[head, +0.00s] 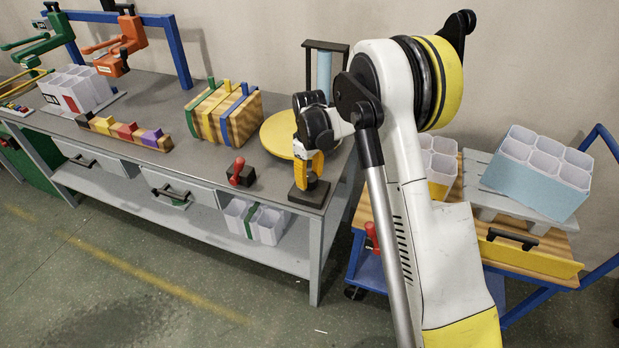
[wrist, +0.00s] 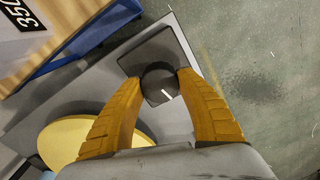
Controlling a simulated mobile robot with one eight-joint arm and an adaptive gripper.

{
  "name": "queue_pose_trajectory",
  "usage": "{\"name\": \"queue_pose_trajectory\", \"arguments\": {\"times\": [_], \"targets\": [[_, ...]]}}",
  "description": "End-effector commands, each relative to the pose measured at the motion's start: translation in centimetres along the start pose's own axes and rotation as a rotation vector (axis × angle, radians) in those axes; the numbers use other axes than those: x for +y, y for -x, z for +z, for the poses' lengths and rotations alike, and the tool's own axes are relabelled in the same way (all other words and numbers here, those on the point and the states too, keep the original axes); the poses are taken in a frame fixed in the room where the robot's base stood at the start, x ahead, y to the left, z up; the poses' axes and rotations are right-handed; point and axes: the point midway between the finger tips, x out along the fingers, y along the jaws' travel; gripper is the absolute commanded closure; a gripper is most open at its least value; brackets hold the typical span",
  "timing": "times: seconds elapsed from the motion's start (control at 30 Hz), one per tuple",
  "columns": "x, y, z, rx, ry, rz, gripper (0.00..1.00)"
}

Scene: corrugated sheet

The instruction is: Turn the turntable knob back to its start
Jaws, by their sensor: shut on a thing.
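The turntable knob (wrist: 159,84) is a dark round knob with a white mark on top, on a dark square base (wrist: 180,47). In the head view the base (head: 309,195) sits at the front right corner of the workbench, and my gripper mostly covers the knob. My gripper (wrist: 160,88) is shut on the knob, with one yellow finger on each side of it. In the head view my gripper (head: 309,178) points down from above. The round yellow turntable (head: 276,134) lies flat on the bench just behind the knob; part of it also shows in the wrist view (wrist: 62,143).
A red-handled lever on a dark block (head: 240,176) stands left of the knob. A strapped wooden block (head: 222,115) and a row of coloured blocks (head: 127,132) lie farther left. A blue cart (head: 365,262) with a wooden top stands close at the right. Bare bench top lies between.

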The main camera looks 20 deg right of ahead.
Motion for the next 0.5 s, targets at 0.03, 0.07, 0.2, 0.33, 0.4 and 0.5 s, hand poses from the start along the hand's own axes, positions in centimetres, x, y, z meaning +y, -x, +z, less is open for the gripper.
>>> {"name": "queue_pose_trajectory", "arguments": {"times": [0.03,0.07,0.2,0.33,0.4,0.5], "targets": [[0.01,0.00,-0.06,0.001,0.014,0.000,0.87],[0.01,0.00,-0.06,0.001,0.022,0.001,0.87],[0.00,0.01,-0.07,0.002,0.047,0.001,0.87],[0.00,0.01,-0.08,0.002,0.057,0.001,0.87],[0.00,0.02,-0.09,0.002,0.058,0.001,0.87],[0.00,0.02,-0.10,0.002,0.058,0.001,0.87]]}}
